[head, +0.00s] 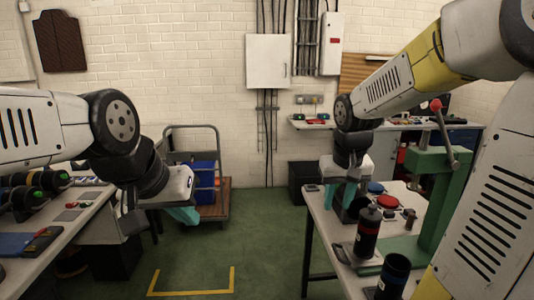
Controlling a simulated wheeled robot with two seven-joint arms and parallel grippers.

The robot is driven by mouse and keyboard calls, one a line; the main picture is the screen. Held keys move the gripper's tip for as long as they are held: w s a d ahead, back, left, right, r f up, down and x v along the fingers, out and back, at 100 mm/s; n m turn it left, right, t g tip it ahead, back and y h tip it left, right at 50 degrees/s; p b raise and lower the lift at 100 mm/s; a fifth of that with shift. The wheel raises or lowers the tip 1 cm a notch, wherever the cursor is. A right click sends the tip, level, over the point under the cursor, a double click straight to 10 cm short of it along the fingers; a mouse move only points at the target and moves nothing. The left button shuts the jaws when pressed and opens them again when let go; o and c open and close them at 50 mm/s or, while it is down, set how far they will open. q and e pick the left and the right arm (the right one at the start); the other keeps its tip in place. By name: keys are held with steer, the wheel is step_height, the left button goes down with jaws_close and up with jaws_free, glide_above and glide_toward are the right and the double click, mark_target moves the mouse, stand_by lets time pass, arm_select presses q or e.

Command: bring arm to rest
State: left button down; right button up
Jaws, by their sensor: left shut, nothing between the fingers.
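My left gripper (184,215) is at the left, past the edge of the left bench and above the green floor. Its teal fingers are partly hidden behind its pale body; it is shut and empty. A dark bottle-like cylinder (367,232) stands upright on the right table, in front of my right gripper. An open dark cylinder (394,272) stands nearer.
A green press (433,195) with a red-knobbed lever stands on the right table. Red (376,187) and blue (389,201) round parts lie near my right gripper. The left bench (55,222) holds several devices. A cart (228,183) stands behind. The floor between is clear.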

steer(key=s+a+r+t+y, duration=0.1)
steer(key=s+a+r, duration=0.1)
steer(key=s, duration=0.5)
steer(key=s+a+r+t+y, duration=0.1)
steer(key=s+a+r+t, duration=0.1)
steer(key=s, duration=0.5)
steer(key=shift+r, duration=0.9)
